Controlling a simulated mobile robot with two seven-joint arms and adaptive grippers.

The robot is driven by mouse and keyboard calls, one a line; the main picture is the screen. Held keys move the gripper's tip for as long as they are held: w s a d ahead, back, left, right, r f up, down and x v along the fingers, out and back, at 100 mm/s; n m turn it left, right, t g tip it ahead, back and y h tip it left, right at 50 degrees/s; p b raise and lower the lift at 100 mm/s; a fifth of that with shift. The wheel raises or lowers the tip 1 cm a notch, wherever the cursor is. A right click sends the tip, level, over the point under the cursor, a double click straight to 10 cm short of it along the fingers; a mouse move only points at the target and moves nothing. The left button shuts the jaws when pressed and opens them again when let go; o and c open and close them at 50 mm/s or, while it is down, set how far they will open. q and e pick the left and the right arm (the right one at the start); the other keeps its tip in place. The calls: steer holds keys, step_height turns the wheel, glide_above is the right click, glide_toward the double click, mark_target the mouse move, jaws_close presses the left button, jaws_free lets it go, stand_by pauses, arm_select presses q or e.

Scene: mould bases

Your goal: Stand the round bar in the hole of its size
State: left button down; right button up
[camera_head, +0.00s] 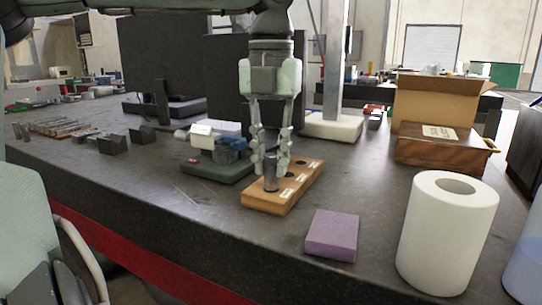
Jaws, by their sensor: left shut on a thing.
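The round bar (270,184) is a short grey metal cylinder, upright at the near-left end of a wooden block (261,202). My left gripper (271,168) points straight down and is shut on the bar, with a finger on each side of it. The bar's lower end meets the block's top near its front end; I cannot tell whether it is inside a hole or only above it. Dark holes (291,177) with small white labels show along the block behind the bar.
A purple block (332,235) and a white paper roll (447,233) stand to the right. A dark green base with a blue-grey part (228,155) is close behind left. A wooden box (447,150) is at the back right. The front-left tabletop is clear.

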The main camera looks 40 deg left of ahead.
arm_select(q)
steer(key=shift+f+b, duration=0.75)
steer(key=shift+f, duration=0.3)
stand_by(0.4)
steer(key=c, duration=1.3)
jaws_free()
steer(key=shift+r, duration=0.1)
step_height(320, 180, up, 12)
steer(key=shift+f, duration=0.1)
